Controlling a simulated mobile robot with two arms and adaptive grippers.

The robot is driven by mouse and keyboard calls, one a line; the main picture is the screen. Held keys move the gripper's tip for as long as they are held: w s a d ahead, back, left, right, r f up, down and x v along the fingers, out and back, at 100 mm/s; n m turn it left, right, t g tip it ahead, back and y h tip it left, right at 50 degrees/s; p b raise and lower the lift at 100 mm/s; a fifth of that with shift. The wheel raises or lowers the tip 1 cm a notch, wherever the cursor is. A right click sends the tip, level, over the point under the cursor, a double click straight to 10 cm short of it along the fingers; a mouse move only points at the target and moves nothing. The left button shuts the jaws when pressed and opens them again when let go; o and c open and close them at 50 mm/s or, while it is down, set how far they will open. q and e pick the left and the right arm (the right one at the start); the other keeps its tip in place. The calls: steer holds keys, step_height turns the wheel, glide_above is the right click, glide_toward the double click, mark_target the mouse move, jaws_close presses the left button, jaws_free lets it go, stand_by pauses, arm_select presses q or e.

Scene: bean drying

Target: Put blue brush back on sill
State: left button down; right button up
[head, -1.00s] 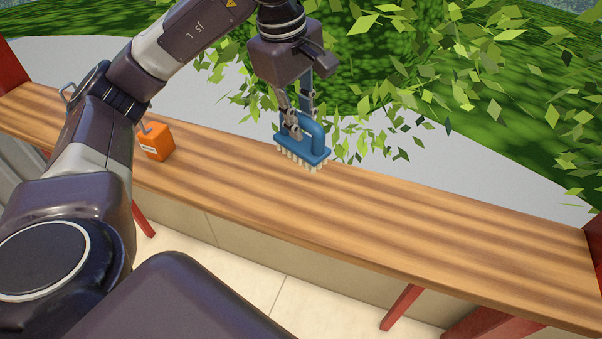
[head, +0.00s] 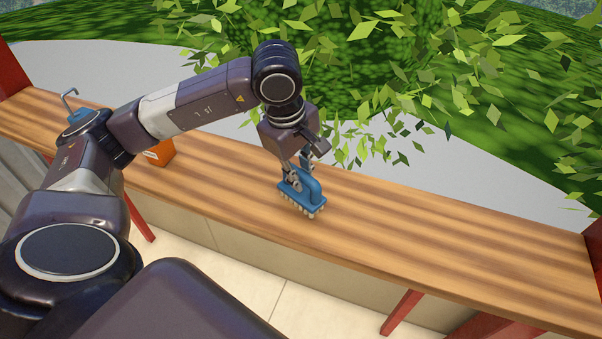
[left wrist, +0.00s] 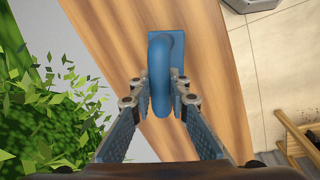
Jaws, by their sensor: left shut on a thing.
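The blue brush (head: 313,200) has a loop handle and pale bristles that point down. My left gripper (head: 296,176) is shut on its handle. In the left wrist view the brush (left wrist: 184,48) lies between the two fingers (left wrist: 160,95) of my left gripper, over the wood. The brush is upright over the middle of the wooden sill (head: 420,240). The bristles are at or just above the wood; I cannot tell whether they touch. My right gripper is not in view.
An orange box (head: 162,153) stands on the sill at the left, partly behind my left arm. A blue object with a metal hook (head: 78,115) is farther left. The sill to the right of the brush is clear. Leafy branches (head: 390,70) hang beyond the sill.

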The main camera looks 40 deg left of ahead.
mark_target(294, 194)
arm_select(q)
steer(key=shift+f+b, duration=0.2)
steer(key=shift+b, duration=0.1)
steer(key=c, duration=1.8)
jaws_free()
steer(key=shift+c, duration=0.2)
steer(key=shift+r+p, duration=0.2)
steer(key=shift+p, duration=0.35)
step_height(294, 194, up, 7)
steer(key=s+b, duration=0.1)
steer(key=b, duration=0.1)
steer(key=shift+s+a+r, duration=0.15)
steer(key=shift+s+a, duration=0.2)
steer(key=shift+s, duration=0.05)
